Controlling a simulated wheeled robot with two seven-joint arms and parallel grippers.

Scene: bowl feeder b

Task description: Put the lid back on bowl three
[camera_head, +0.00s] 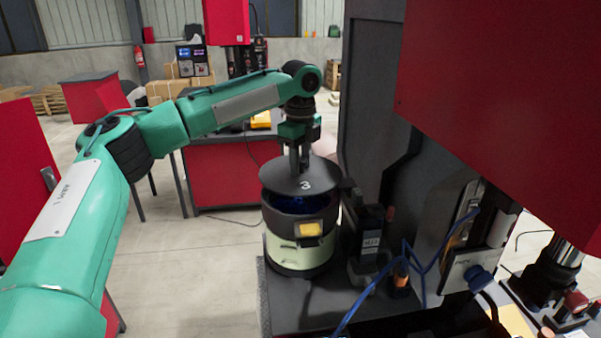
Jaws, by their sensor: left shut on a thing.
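The lid (286,176) is a dark grey disc marked with a white 3. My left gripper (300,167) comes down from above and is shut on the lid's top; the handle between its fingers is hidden. The lid is above bowl three (300,240), a round feeder with a black upper band, a yellow label and a pale green lower body. A gap shows between lid and bowl, with blue inside the bowl. My right gripper is not in view.
The bowl stands on a dark platform (300,308). Just right of it are a black device (370,235) and blue cables (372,300). A tall dark panel and a large red housing (500,90) close off the right side. Behind is a red cabinet (228,178). Open floor lies to the left.

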